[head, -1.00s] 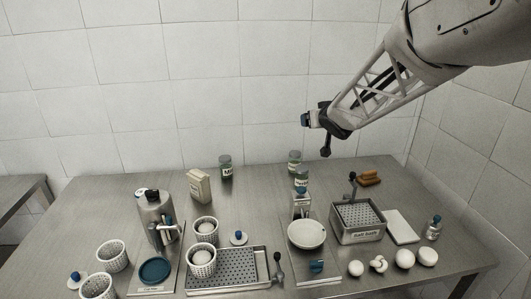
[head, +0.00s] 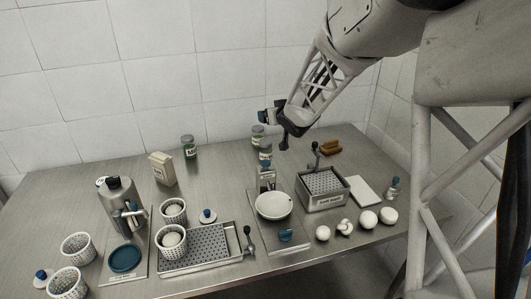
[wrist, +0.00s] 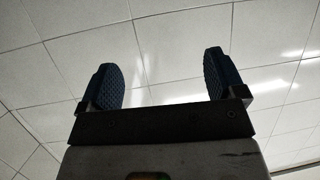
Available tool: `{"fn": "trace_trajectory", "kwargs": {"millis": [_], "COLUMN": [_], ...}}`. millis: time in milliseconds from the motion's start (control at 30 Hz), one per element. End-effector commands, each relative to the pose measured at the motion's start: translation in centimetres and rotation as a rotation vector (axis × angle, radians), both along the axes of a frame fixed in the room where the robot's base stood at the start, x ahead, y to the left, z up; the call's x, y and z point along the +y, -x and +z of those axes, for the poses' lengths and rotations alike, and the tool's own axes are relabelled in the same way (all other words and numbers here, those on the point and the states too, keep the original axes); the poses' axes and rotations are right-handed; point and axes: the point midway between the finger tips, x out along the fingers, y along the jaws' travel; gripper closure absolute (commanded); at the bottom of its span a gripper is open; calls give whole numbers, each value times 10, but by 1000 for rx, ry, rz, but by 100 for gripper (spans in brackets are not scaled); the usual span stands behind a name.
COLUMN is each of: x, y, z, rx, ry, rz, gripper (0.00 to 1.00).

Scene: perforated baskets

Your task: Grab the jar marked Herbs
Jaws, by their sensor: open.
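Three lidded glass jars stand upright at the back of the table. One jar (head: 189,147) is at the back left, with a pale label whose full word I cannot read. A second jar (head: 258,133) is at the back centre, and a third jar (head: 265,154) stands just in front of it. I cannot tell which is marked Herbs. My gripper (head: 263,116) is above the two centre jars, touching nothing that I can see. In the wrist view, its blue-padded fingers (wrist: 162,82) are apart and empty, with only tiled surface beyond.
A beige carton (head: 162,169) stands left of the back-left jar. A metal basket box (head: 323,190), a white bowl (head: 274,205) and a perforated tray (head: 208,247) lie in front. A metal canister (head: 118,200) is at left.

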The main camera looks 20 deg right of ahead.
Motion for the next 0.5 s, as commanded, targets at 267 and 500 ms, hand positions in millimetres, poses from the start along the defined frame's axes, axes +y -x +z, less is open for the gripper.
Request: {"fn": "trace_trajectory", "kwargs": {"millis": [267,500], "x": [0,0], "y": [0,0], "z": [-91,-124], "rx": [4,1], "ry": [-1,1], "rz": [-1,0], "gripper": [11,11]}}
